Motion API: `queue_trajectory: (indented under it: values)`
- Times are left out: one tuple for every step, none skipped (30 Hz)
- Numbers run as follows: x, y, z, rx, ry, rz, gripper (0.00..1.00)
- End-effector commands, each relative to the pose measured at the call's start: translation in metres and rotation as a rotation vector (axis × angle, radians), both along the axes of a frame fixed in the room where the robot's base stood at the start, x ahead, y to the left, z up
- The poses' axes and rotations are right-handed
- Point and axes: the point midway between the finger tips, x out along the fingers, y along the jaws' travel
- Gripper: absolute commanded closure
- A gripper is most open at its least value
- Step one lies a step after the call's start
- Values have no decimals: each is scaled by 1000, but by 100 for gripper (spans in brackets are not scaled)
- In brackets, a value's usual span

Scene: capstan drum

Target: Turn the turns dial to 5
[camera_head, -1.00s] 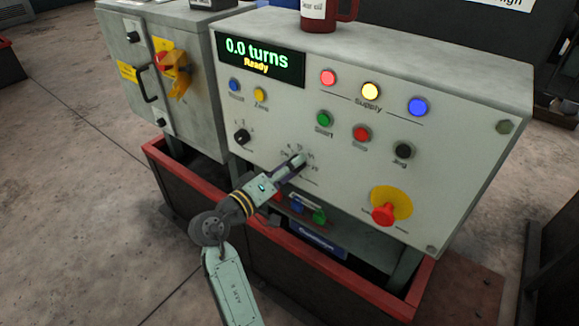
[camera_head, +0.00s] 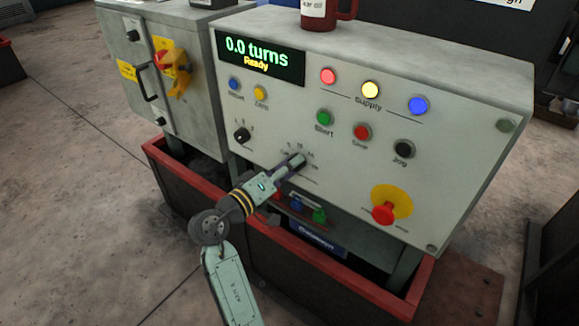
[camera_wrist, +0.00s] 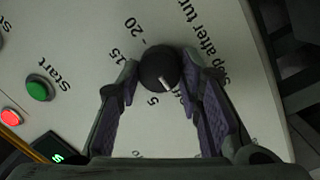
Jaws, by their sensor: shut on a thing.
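The turns dial (camera_wrist: 158,66) is a round black knob with a white pointer line, beside the partly hidden lettering "Stop after turns". In the wrist view its pointer points down and slightly right, a little to the right of the printed 5; the 15 and 20 are at the upper left. My gripper (camera_wrist: 160,76) has one finger on each side of the knob and is shut on it. In the head view my gripper (camera_head: 299,160) reaches the panel's lower middle and hides most of the dial. The display (camera_head: 258,56) reads "0.0 turns" and "Ready".
On the panel (camera_head: 455,130), a small black selector (camera_head: 242,135) is left of my gripper. Green Start (camera_head: 323,117), red (camera_head: 361,132) and black Jog (camera_head: 403,149) buttons are above and right. A red emergency button (camera_head: 384,213) stands out lower right.

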Motion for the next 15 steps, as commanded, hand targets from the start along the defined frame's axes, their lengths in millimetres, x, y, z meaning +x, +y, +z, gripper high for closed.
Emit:
queue_trajectory:
  values:
    - [0, 0, -1, 9, -7, 1, 94]
    - [0, 0, -1, 15, -12, 1, 94]
    - [0, 0, -1, 25, -20, 0, 94]
    - [0, 0, -2, 36, -27, 0, 94]
    - [0, 0, -2, 47, -36, 0, 94]
    - [0, 0, -3, 64, -48, 0, 94]
    - [0, 0, -3, 79, -59, 0, 94]
    - [0, 0, -3, 95, -70, 1, 94]
    - [0, 0, -3, 118, -88, 1, 94]
    - [0, 0, -3, 135, -101, 1, 94]
    - [0, 0, -3, 155, -115, 0, 94]
    - [0, 0, -4, 181, -133, 1, 94]
    - [0, 0, -3, 203, -149, 0, 94]
    - [0, 0, -3, 223, -165, 0, 94]
    - [0, 0, -3, 251, -186, 1, 94]
